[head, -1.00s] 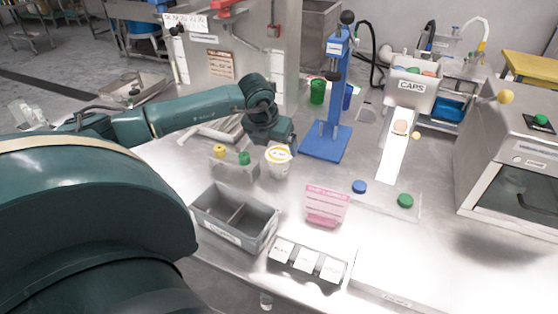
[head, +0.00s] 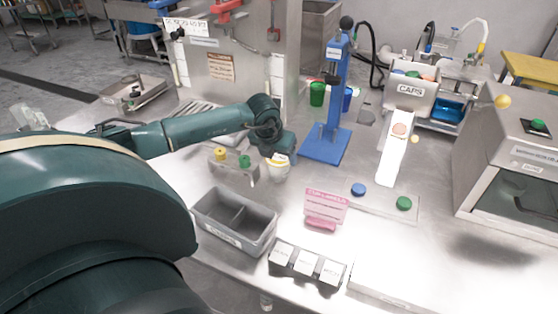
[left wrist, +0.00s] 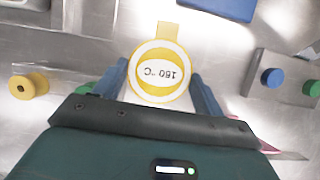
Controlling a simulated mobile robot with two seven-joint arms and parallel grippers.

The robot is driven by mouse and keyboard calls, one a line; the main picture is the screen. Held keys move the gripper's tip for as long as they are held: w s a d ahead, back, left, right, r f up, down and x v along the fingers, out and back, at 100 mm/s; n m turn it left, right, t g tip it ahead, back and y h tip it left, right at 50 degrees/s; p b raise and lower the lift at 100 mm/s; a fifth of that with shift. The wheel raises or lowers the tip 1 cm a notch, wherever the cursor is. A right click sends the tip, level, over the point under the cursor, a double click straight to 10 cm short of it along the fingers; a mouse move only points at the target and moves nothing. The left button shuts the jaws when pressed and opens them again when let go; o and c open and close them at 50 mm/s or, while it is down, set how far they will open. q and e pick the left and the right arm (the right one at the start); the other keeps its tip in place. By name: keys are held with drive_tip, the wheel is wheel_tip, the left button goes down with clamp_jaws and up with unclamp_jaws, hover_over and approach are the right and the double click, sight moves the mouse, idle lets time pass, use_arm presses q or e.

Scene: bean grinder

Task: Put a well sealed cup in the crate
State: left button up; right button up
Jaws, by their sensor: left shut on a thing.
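A white cup (head: 277,171) with a yellow-ringed lid stands on the metal table, behind the grey crate and to its right. In the left wrist view the lid (left wrist: 160,72) reads "160 °C" and has a yellow tab at its far edge. My left gripper (left wrist: 160,84) has one blue finger on each side of the cup and is shut on it. In the head view the gripper (head: 279,158) partly covers the cup's top. The grey crate (head: 224,234) has a divider, and its visible compartments look empty. My right gripper is out of view.
A grey block with yellow and green knobs (head: 232,167) stands just left of the cup. A blue press stand (head: 322,150) is to its right. A pink card holder (head: 325,205) and a dark label tray (head: 306,264) stand right of the crate.

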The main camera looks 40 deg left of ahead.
use_arm(q)
clamp_jaws()
idle(0.4)
